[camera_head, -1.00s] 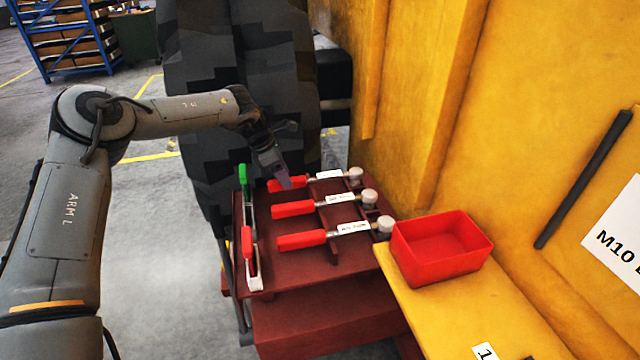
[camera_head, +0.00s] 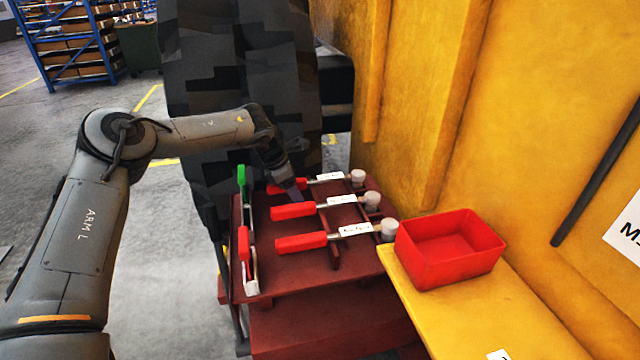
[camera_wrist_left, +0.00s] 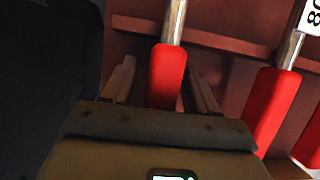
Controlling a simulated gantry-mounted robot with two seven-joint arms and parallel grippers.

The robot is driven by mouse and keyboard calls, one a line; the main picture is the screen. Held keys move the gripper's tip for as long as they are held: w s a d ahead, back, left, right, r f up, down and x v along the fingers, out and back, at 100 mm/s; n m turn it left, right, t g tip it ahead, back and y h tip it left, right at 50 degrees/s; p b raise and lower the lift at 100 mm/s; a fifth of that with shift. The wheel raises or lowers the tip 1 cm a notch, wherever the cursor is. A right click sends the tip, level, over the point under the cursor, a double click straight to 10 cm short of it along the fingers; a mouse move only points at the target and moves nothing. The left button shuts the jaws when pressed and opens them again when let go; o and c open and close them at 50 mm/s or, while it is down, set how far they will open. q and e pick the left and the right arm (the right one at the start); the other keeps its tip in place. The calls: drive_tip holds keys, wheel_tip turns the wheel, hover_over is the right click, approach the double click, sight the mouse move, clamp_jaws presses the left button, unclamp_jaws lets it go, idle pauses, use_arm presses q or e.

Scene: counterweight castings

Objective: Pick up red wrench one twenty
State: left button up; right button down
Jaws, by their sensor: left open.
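Three red-handled wrenches with white labels and round pale heads lie side by side on the dark red stand: far (camera_head: 288,186), middle (camera_head: 293,211) and near (camera_head: 301,242). Their labels are too small to read in the head view, so I cannot tell which is one twenty. My left gripper (camera_head: 293,194) is open at the far wrench's handle, partly covering it. In the left wrist view that red handle (camera_wrist_left: 166,76) lies between the two spread fingers. A second handle (camera_wrist_left: 272,105) is to the right, outside the fingers. My right gripper is not in view.
The stand (camera_head: 285,284) has crossbars under the wrenches. A green-handled tool (camera_head: 242,178) and another red-handled tool (camera_head: 245,245) lie along its left edge. A red bin (camera_head: 450,262) sits on a yellow ledge (camera_head: 480,315) at right. A yellow wall rises behind.

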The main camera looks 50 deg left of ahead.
use_arm(q)
clamp_jaws()
drive_tip(key=shift+r, duration=0.1)
idle(1.2)
